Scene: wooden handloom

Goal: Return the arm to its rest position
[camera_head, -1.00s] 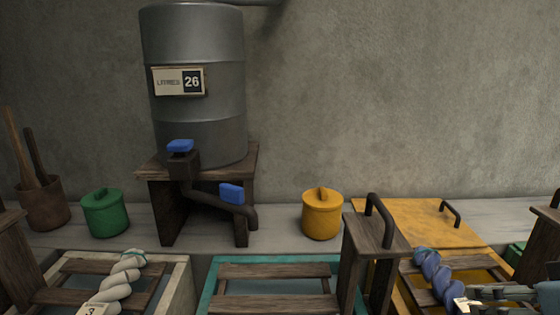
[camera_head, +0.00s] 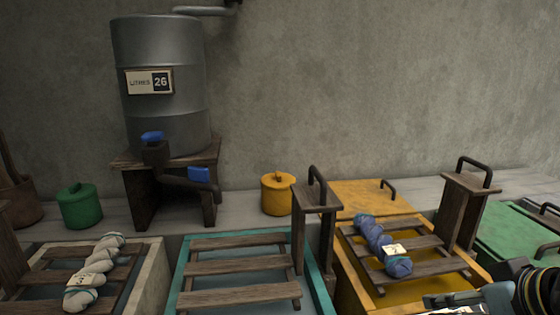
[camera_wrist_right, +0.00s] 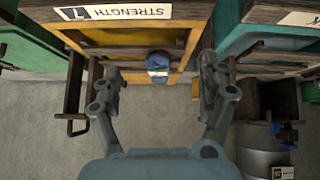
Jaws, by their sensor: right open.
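My right gripper (camera_wrist_right: 160,85) is open and empty in the right wrist view, its two fingers wide apart. Part of my right arm (camera_head: 480,300) shows at the bottom right of the head view. A blue twisted skein (camera_head: 376,240) with a paper tag lies on the wooden slats over the yellow vat (camera_head: 350,290), apart from the gripper. The blue skein also shows between the fingers in the right wrist view (camera_wrist_right: 158,62), but farther away. My left gripper is not in view.
A white skein (camera_head: 98,265) lies on slats over the pale vat at left. The teal vat (camera_head: 176,290) has bare slats. Upright wooden posts with handles (camera_head: 317,200) stand between vats. A grey barrel (camera_head: 160,110) stands behind. A green lid (camera_head: 510,230) is at right.

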